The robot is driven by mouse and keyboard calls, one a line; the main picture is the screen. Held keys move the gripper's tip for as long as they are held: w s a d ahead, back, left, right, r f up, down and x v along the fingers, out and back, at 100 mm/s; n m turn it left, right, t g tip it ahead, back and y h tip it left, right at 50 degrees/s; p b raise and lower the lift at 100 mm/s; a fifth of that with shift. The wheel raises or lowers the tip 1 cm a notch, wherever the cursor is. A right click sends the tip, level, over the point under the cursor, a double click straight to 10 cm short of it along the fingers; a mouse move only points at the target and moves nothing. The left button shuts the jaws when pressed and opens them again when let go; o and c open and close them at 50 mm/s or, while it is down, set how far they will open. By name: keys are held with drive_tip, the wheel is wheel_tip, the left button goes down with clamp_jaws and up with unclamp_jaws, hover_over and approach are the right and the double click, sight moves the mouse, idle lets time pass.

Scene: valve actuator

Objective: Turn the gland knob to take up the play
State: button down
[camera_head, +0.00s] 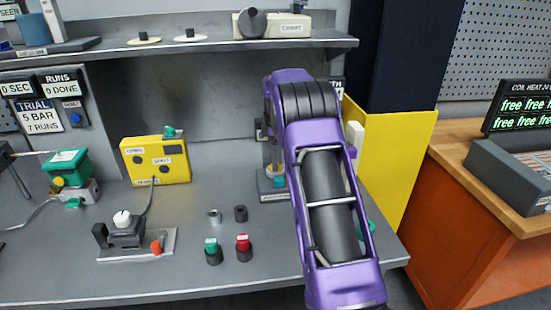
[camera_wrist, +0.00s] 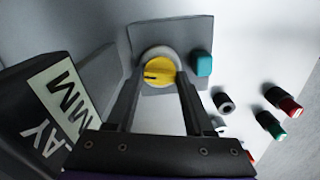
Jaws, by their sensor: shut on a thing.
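A round yellow knob (camera_wrist: 158,73) with a dark mark shows in the wrist view. It sits in a grey ring on a grey base plate (camera_wrist: 185,33). My gripper (camera_wrist: 159,84) has one finger on each side of the knob and is shut on it. A teal block (camera_wrist: 203,64) is on the plate to the right of the knob. Part of a grey stand (camera_head: 270,186) shows just left of the arm.
A panel lettered "AY" and "MM" (camera_wrist: 55,100) stands close on the left in the wrist view. Green-topped (camera_head: 212,250) and red-topped (camera_head: 243,248) pieces stand on the bench left of my arm. A yellow box (camera_head: 156,160) is farther left. A shelf (camera_head: 200,48) runs above.

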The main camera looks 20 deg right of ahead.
drive_tip(key=m, duration=0.4)
drive_tip(key=shift+m, duration=0.3)
drive_tip(key=m, duration=0.3)
drive_tip(key=shift+m, duration=0.4)
drive_tip(key=m, duration=1.2)
drive_tip(key=shift+m, duration=0.3)
drive_tip(key=m, duration=0.3)
drive_tip(key=shift+m, duration=0.3)
drive_tip(key=m, duration=0.4)
drive_tip(key=shift+m, duration=1.7)
